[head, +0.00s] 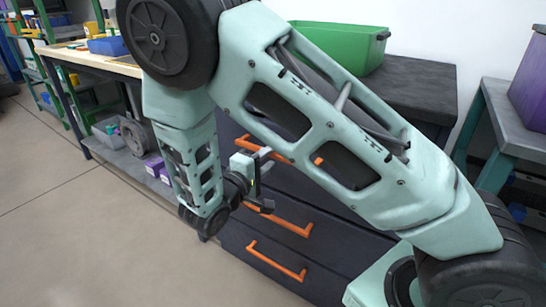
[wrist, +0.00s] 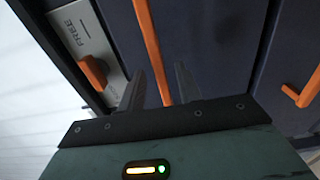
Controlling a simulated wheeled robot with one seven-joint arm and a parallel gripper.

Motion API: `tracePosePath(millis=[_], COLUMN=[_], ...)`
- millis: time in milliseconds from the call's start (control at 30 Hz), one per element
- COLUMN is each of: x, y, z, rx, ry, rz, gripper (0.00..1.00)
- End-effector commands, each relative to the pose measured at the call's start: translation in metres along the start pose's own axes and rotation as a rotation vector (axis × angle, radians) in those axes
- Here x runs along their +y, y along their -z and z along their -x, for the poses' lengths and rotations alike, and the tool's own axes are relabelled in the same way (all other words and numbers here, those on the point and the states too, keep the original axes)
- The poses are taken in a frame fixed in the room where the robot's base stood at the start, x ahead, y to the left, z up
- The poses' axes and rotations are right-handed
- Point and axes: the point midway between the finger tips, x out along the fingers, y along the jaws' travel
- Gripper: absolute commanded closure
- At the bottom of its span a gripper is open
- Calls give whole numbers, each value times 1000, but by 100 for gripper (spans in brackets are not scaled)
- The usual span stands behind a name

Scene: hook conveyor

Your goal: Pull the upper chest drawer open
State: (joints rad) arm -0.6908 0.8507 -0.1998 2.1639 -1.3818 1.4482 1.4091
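The dark chest (head: 330,275) stands in front of me with orange bar handles on its drawer fronts. The upper handle (head: 265,148) is partly hidden behind my arm. My gripper (head: 265,187) is in front of the chest near that handle. In the wrist view, an orange handle bar (wrist: 148,40) runs between the two fingers of my gripper (wrist: 158,80). The fingers are apart, with a visible gap to the bar on each side. Lower handles show in the head view: the middle one (head: 283,221) and the bottom one (head: 275,262).
A grey plate (wrist: 85,35) marked FREE, with an orange knob (wrist: 92,72), sits beside the handle. A green bin (head: 335,45) stands on the chest top. A workbench (head: 90,62) is at left, a grey table (head: 515,125) at right. Floor at left is clear.

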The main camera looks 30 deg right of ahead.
Motion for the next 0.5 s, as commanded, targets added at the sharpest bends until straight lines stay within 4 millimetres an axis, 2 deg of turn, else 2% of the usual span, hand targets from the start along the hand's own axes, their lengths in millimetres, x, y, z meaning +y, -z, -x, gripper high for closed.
tracePosePath(millis=[33,200,500], x=[-1,0,0], y=[0,0,0], z=[-9,-25,-30], rx=[-4,-2,0], ry=[0,0,0], rz=[-1,-1,-1], gripper=[65,65,65])
